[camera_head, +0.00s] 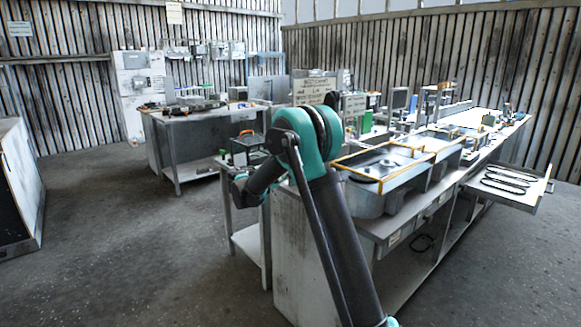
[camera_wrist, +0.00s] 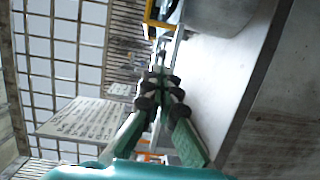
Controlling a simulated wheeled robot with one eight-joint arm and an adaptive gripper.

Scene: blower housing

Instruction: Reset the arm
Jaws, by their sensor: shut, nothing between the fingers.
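My arm, dark grey with teal joints, rises from the bottom of the head view to a bent elbow and then folds down to the left. My gripper (camera_wrist: 161,82) shows in the wrist view, with its green and black fingers shut together and nothing visible between them. In the head view I cannot make out its fingers. The wrist view is tilted, with the pale workbench surface to the right of the fingers and a sign to the left.
A long workbench (camera_head: 411,215) with metal housings (camera_head: 371,195) stands right of my arm. A pulled-out drawer (camera_head: 532,196) holds dark loops. A sign (camera_wrist: 80,118) shows in the wrist view. Another table (camera_head: 205,117) stands behind, a cabinet (camera_head: 17,190) at far left. Left floor is clear.

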